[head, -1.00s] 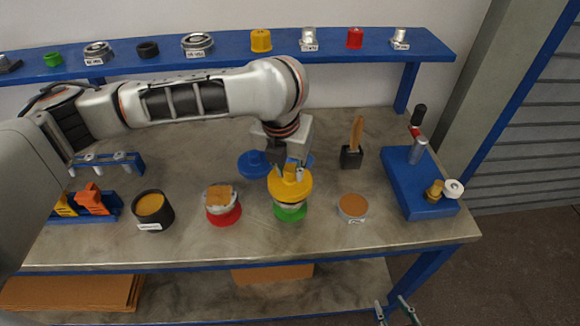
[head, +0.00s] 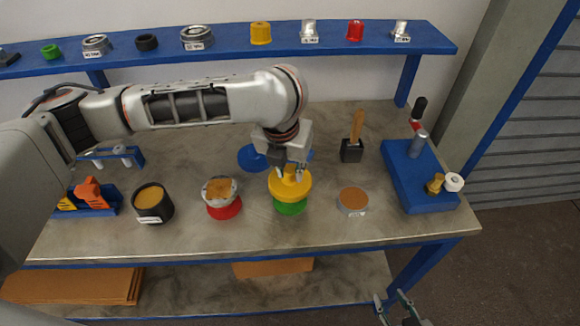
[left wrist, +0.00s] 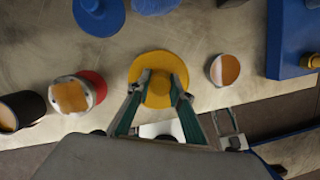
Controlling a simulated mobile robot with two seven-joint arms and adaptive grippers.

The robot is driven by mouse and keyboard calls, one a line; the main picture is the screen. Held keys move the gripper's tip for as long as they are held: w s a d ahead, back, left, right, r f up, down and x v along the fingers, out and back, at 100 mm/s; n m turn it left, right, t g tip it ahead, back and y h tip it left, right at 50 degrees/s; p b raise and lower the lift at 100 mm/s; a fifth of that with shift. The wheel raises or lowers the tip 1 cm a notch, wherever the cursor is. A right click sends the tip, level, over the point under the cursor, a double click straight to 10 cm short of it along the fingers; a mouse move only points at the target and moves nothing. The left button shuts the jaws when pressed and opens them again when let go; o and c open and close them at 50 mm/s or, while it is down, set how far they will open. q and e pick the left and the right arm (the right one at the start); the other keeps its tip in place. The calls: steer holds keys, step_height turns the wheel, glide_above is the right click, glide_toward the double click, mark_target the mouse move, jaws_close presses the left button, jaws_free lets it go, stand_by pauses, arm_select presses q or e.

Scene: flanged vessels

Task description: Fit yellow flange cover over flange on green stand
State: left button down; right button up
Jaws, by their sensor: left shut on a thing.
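The yellow flange cover (head: 290,186) sits low over the green stand (head: 291,208), looking level. The metal flange that stood on it is now hidden beneath the cover; whether the cover is fully seated I cannot tell. My left gripper (head: 291,171) is above the cover, shut on its raised hub. In the left wrist view the cover's round disc (left wrist: 146,66) shows between and beyond the fingers (left wrist: 158,92), and the green stand is hidden. My right gripper (head: 391,301) is at the bottom edge, away from the table top, its fingers apart and empty.
A flange on a red stand (head: 222,204) and a black cup (head: 152,203) stand left. An orange-topped round piece (head: 353,200) stands right. A blue cover (head: 252,158) lies behind. A blue fixture (head: 418,180) is at far right. The front table strip is clear.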

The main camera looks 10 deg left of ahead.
arm_select(q)
steer(key=shift+f, duration=0.6)
steer(key=c, duration=1.7)
jaws_free()
steer(key=v, duration=1.2)
